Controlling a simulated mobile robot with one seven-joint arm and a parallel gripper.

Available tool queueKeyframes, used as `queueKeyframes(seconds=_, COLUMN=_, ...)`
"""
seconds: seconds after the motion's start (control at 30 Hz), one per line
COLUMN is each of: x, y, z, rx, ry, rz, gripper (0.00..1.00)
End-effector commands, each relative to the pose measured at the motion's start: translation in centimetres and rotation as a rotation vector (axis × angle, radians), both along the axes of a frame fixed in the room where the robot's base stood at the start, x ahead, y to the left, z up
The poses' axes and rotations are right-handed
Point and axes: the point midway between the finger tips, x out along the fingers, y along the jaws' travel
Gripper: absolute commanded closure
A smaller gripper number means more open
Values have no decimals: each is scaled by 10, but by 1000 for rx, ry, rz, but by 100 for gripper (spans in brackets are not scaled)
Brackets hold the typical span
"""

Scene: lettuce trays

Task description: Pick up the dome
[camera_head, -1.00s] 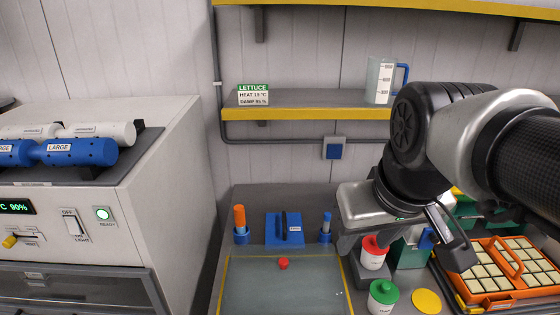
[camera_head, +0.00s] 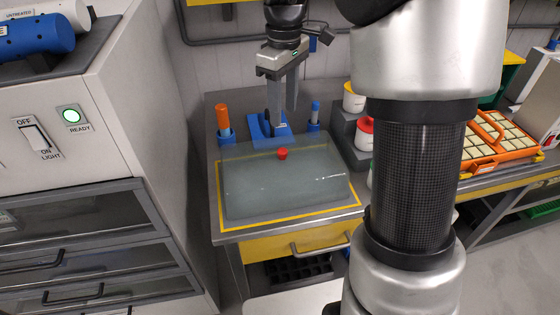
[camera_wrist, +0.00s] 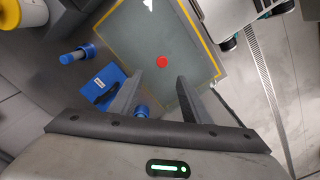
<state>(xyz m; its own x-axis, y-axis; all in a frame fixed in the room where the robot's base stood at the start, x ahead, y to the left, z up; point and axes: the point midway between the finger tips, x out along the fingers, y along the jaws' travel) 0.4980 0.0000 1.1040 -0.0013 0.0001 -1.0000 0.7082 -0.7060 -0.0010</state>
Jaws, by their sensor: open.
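The dome (camera_head: 285,190) is a clear, box-like cover with a small red knob (camera_head: 283,154) near its back edge. It sits within a yellow outline on the grey bench. My gripper (camera_head: 282,112) is open, pointing down, empty and apart from the dome, above the back of the bench behind the knob. In the wrist view the red knob (camera_wrist: 162,62) shows just beyond the open fingertips (camera_wrist: 160,79), roughly centred between them. The dome's clear surface (camera_wrist: 172,30) spreads around it, and its edges are faint there.
Behind the dome stand an orange-handled tool (camera_head: 223,120) in a blue holder, a blue block (camera_head: 256,130) and a small blue cylinder (camera_head: 314,112). White jars with red (camera_head: 365,133) and yellow (camera_head: 354,98) parts stand right. An orange tray (camera_head: 500,154) lies farther right. A drawer cabinet (camera_head: 80,215) borders the left.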

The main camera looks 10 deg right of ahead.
Motion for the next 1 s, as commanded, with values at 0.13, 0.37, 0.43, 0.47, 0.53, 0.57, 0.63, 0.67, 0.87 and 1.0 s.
queueKeyframes(seconds=0.13, x=-1, y=0, z=-35, rx=0, ry=4, rz=-1, gripper=57)
queueKeyframes(seconds=0.37, x=-1, y=0, z=-62, rx=0, ry=0, rz=-1, gripper=57)
queueKeyframes(seconds=0.43, x=-1, y=0, z=-65, rx=0, ry=0, rz=-1, gripper=57)
queueKeyframes(seconds=0.47, x=-1, y=0, z=-67, rx=0, ry=0, rz=-1, gripper=57)
queueKeyframes(seconds=0.53, x=-2, y=1, z=-75, rx=0, ry=1, rz=-1, gripper=57)
queueKeyframes(seconds=0.57, x=-3, y=1, z=-79, rx=0, ry=3, rz=-1, gripper=57)
queueKeyframes(seconds=0.63, x=-4, y=2, z=-91, rx=0, ry=3, rz=-1, gripper=57)
queueKeyframes(seconds=0.67, x=-5, y=3, z=-95, rx=0, ry=3, rz=-1, gripper=57)
queueKeyframes(seconds=0.87, x=-5, y=3, z=-115, rx=0, ry=0, rz=-1, gripper=57)
queueKeyframes(seconds=1.0, x=-5, y=3, z=-116, rx=1, ry=-1, rz=-1, gripper=57)
